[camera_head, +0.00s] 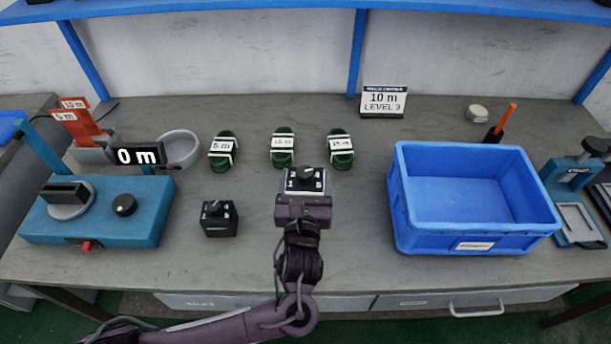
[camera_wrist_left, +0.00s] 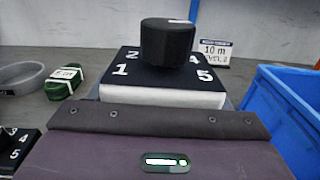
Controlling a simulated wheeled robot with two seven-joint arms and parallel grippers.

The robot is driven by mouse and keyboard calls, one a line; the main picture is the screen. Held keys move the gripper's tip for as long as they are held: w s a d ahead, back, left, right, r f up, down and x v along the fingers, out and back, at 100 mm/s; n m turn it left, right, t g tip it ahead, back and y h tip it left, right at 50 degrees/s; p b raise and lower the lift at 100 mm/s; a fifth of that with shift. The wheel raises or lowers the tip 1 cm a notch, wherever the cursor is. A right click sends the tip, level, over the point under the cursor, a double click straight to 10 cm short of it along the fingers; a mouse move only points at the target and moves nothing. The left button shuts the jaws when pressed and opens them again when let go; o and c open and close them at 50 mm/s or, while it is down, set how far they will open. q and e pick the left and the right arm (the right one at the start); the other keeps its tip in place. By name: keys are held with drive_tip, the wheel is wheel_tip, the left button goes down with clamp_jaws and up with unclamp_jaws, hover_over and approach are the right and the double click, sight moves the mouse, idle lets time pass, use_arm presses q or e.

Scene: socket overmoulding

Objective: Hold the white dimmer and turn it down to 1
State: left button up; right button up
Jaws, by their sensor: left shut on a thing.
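The white dimmer (camera_head: 305,187) has a white body, a black numbered top and a black knob. My left gripper (camera_head: 303,203) is shut on it from the near side, with its wrist close to the table's middle. In the left wrist view the dimmer (camera_wrist_left: 160,96) sits just beyond the gripper's edge. The 1 is at its left and the 5 at its right; the 3 is hidden behind the knob (camera_wrist_left: 168,42). The knob's white mark lies on its far side, slightly right. The fingertips are hidden. My right gripper is out of view.
A black dimmer (camera_head: 220,218) stands to the left. Green cable coils (camera_head: 283,147) lie behind. A sign (camera_head: 384,101) reads 10 m, LEVEL 3. A blue bin (camera_head: 402,215) stands at right, a teal machine (camera_head: 150,215) showing 0 m at left.

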use_arm(q)
drive_tip(key=shift+f+b, duration=3)
drive_tip(key=shift+f, duration=3.95)
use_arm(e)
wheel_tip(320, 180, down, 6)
use_arm(q)
drive_tip(key=shift+f+p, duration=0.2)
drive_tip(key=shift+p, duration=0.1)
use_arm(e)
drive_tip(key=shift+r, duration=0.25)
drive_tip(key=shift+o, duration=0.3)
